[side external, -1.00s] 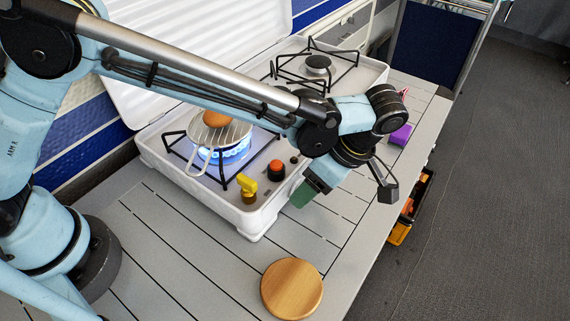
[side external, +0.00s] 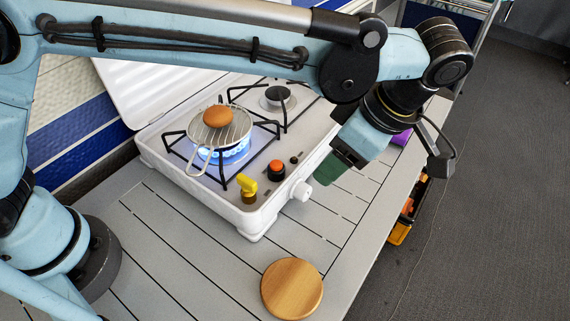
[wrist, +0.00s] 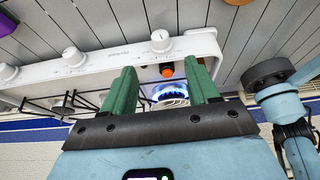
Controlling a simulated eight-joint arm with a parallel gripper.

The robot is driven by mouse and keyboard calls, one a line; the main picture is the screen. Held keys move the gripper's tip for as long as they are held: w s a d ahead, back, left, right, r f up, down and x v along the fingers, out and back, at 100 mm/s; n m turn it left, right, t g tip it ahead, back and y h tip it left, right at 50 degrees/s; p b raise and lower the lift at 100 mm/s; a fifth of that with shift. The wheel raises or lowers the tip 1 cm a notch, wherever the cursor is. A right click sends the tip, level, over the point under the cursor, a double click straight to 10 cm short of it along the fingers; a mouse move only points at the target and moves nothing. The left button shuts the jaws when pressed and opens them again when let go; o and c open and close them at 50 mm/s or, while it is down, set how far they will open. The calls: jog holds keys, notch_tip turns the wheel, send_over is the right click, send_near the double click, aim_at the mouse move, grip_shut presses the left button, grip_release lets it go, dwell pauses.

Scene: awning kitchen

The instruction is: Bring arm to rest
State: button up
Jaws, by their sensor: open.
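My gripper (side external: 334,168) hangs in front of the stove's right front corner, above the slatted table, with nothing in it. In the wrist view its two green fingers (wrist: 162,88) stand apart, with the stove front and a white knob between and beyond them. The white camping stove (side external: 222,207) has a lit burner with a blue flame (side external: 232,150).
A round wooden board (side external: 292,289) lies on the table (side external: 190,270) at the front. A yellow object (side external: 247,184) and an orange-topped dark object (side external: 276,168) stand on the stove's front part. A purple object (side external: 401,137) lies behind my gripper.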

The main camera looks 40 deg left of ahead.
jog(key=shift+w+a+f+m+g, duration=0.15)
jog(key=shift+w+f+m+g, duration=0.1)
jog(key=shift+w+f+g, duration=0.25)
jog(key=shift+w+a+f+m+g, duration=0.2)
jog(key=shift+f+g, duration=0.1)
jog(key=shift+f, duration=0.4)
jog(key=shift+w+a+f+m+g, duration=0.1)
jog(key=shift+w+f+m+g, duration=0.15)
jog(key=shift+w+f+g, duration=0.25)
jog(key=shift+s+f, duration=0.1)
jog(key=shift+s, duration=0.05)
